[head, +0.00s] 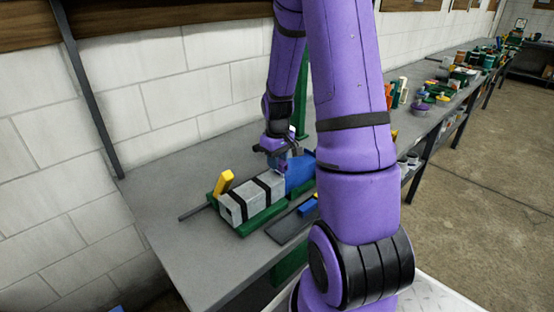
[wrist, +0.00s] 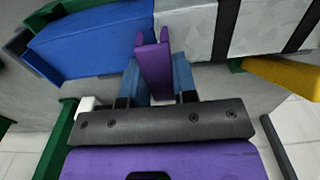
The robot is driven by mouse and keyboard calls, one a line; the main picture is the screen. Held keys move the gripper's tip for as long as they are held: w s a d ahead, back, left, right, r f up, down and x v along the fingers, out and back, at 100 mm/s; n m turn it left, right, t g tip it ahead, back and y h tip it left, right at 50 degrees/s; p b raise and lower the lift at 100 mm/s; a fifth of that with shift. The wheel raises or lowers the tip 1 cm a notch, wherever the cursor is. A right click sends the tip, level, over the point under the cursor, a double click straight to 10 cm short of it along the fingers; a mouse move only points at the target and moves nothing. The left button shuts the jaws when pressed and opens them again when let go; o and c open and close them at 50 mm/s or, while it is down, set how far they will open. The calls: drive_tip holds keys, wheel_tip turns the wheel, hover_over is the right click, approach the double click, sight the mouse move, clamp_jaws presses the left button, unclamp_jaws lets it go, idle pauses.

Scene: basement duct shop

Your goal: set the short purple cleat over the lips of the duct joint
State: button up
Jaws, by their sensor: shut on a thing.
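The short purple cleat (wrist: 155,68) is held between the blue fingers of my gripper (wrist: 157,78), which is shut on it. Its forked end points toward the duct joint. The joint is between the grey duct (wrist: 266,25) with black bands and the blue duct (wrist: 90,40). In the wrist view the cleat overlaps the gap between the two ducts; I cannot tell whether it touches the lips. In the head view the grey duct (head: 237,205) and blue duct (head: 300,172) lie in line, and my gripper (head: 283,160) is at the joint, partly hiding it.
A green cradle (head: 262,219) holds the ducts on the grey bench (head: 170,240). A yellow block (head: 224,183) stands by the grey duct's far side. A dark tray (head: 290,226) with a blue piece (head: 307,206) lies in front. The wall is close behind; bare bench is at left.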

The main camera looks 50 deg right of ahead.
drive_tip(key=shift+f, duration=0.4)
drive_tip(key=o, duration=0.9)
drive_tip(key=shift+o, duration=0.2)
wheel_tip(320, 180, up, 13)
drive_tip(key=s+a+r+t, duration=0.2)
drive_tip(key=s+a+r, duration=0.3)
drive_tip(key=a+r, duration=0.7)
drive_tip(key=s+a+r+t, duration=0.3)
drive_tip(key=s+a+r, duration=0.1)
drive_tip(key=s+a, duration=0.6)
drive_tip(key=shift+s+a+n, duration=0.15)
drive_tip(key=shift+s+n, duration=0.15)
drive_tip(key=shift+s, duration=0.9)
